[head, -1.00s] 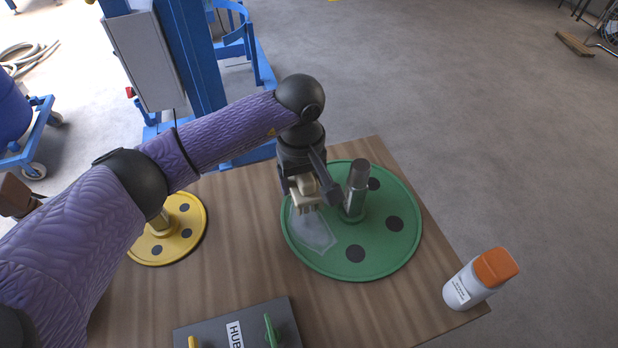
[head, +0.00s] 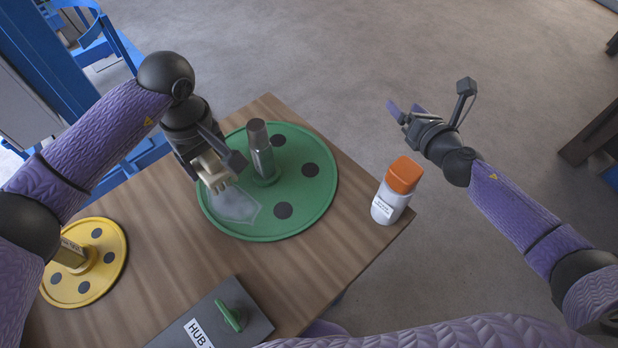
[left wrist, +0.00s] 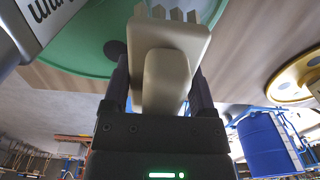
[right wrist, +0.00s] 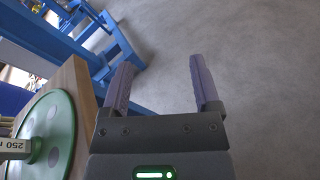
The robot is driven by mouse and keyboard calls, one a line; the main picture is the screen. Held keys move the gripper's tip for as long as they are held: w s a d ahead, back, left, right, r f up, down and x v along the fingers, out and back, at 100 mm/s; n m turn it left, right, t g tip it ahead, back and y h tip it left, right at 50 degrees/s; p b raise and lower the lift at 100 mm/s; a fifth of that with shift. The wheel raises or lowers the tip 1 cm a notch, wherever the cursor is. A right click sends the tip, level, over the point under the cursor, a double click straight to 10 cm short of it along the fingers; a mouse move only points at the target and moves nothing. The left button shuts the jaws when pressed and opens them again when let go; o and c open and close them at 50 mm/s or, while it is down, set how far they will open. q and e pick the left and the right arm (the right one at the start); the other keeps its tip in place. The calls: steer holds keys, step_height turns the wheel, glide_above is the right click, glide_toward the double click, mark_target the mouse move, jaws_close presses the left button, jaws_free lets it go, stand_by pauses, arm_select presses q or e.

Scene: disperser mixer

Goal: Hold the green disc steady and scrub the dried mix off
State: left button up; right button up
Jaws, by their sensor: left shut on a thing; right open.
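The green disc (head: 290,213) lies flat on the wooden table, with a metal hub post (head: 261,150) upright at its middle and several dark round spots. A pale, greyish patch of dried mix (head: 237,207) covers its near left part. My left gripper (head: 207,170) is shut on a beige brush (left wrist: 172,75), held over the disc's left edge beside the patch. Whether the bristles touch the disc cannot be told. My right gripper (head: 400,112) is open and empty, off the table's right side; in the right wrist view its fingers (right wrist: 160,85) stand apart, the disc (right wrist: 62,125) to their left.
A white bottle with an orange cap (head: 397,190) stands at the table's right corner. A yellow disc (head: 112,262) lies at the left. A grey hub box (head: 255,325) with a green handle sits at the front. Blue machine frames (head: 75,55) stand behind.

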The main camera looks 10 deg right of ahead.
steer(key=a+r+n+t+y, duration=0.5)
steer(key=a+r, duration=0.7)
steer(key=r, duration=0.5)
steer(key=n+g, duration=0.4)
steer(key=g, duration=0.5)
glide_toward(268, 159)
steer(key=shift+w, duration=0.1)
steer(key=x, duration=1.1)
steer(key=shift+w+a, duration=0.2)
jaws_close()
